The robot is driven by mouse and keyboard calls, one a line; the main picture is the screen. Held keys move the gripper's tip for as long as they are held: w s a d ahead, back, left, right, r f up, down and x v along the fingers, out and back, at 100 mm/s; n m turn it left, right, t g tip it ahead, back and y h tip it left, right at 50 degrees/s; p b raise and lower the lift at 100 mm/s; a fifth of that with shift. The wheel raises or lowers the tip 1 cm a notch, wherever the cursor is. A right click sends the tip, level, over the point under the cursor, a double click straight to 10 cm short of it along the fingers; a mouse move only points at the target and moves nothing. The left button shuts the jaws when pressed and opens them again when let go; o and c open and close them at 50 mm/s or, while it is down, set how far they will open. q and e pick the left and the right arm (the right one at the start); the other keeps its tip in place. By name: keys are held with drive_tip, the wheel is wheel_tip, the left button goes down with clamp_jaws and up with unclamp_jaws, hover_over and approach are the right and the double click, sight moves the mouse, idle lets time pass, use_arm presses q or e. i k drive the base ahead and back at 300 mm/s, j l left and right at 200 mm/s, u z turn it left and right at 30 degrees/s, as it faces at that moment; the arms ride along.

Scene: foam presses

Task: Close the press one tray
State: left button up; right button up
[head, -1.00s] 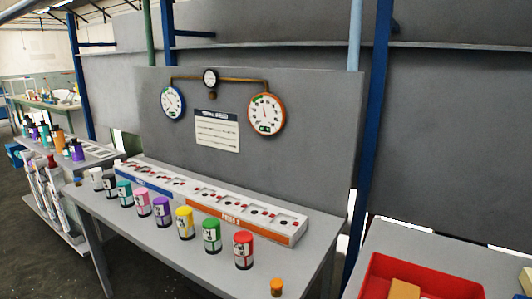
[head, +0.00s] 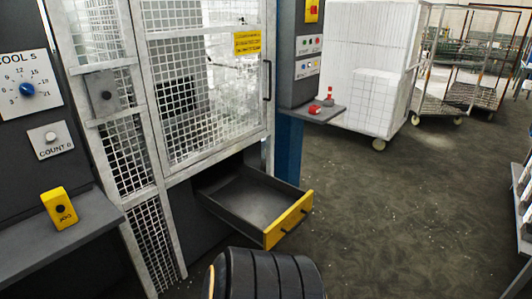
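The press tray (head: 252,201) is a dark drawer with a yellow front (head: 288,219) and dark handles. In the head view it is pulled out from below the press's white mesh door (head: 205,85), and its inside looks empty. The mesh door looks closed. Neither of my grippers can be made out in the head view.
A yellow "JOG" box (head: 59,208) sits on a grey ledge at the left. A black ribbed shape at the bottom, below the tray, may be part of me. White blocks (head: 365,65) and wheeled carts (head: 440,70) stand behind. The floor (head: 400,220) right of the tray is clear.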

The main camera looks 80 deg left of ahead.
sight(264, 208)
drive_tip(key=u, duration=2.15)
